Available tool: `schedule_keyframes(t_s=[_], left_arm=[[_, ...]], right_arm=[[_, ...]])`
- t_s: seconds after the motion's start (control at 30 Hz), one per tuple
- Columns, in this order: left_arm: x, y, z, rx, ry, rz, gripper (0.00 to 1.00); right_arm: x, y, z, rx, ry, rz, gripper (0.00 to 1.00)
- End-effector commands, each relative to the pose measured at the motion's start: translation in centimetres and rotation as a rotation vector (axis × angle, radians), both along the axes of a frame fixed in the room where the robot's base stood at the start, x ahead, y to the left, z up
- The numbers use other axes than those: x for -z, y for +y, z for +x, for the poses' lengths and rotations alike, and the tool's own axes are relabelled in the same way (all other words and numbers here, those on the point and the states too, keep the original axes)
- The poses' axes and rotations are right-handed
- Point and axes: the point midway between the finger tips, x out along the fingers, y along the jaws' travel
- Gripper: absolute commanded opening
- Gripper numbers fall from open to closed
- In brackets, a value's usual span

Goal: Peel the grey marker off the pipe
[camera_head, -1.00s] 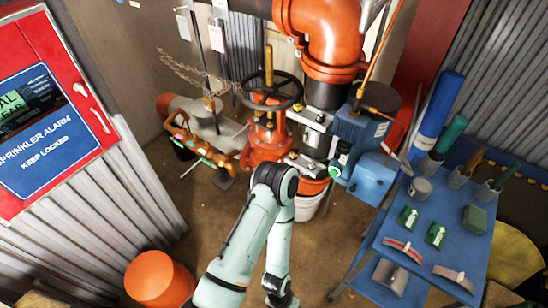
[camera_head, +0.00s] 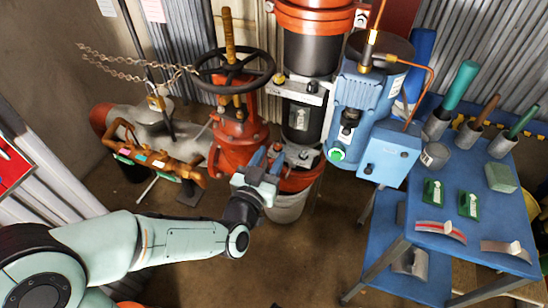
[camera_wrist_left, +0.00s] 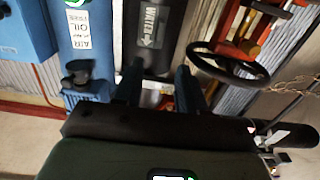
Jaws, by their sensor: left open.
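The dark pipe (camera_head: 310,55) stands upright between orange couplings at the back centre. A dark grey marker (camera_head: 301,120) with a small white label is on its lower part. In the left wrist view the marker (camera_wrist_left: 153,22) shows pale lettering and an arrow, just beyond my fingertips. My left gripper (camera_head: 266,156) is open, with nothing seen between its fingers, in front and to the lower left of the marker in the head view. In the wrist view its two fingers (camera_wrist_left: 158,80) point at the pipe, apart from each other. My right gripper is not in view.
A handwheel valve (camera_head: 235,68) stands left of the pipe, and a blue pump unit (camera_head: 360,95) right of it. A white bucket (camera_head: 291,207) sits below the pipe.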

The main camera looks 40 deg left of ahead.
Motion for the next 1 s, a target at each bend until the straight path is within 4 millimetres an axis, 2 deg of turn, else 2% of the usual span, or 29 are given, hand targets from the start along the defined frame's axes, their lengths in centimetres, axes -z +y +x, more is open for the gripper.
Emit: schedule_keyframes(t_s=[0.17,0.5,0.7,1.0], left_arm=[[-0.3,0.5,1.6,-0.003,-0.009,0.003,0.40],[-0.2,2.0,8.1,-0.003,-0.007,0.003,0.40],[-0.2,2.7,11.1,-0.002,-0.007,0.003,0.40],[-0.3,3.1,12.8,-0.002,-0.008,0.003,0.40]], right_arm=[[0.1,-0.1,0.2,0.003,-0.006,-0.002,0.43],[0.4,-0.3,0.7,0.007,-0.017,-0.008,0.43],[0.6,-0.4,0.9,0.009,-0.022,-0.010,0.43],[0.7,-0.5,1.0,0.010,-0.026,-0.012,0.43]])
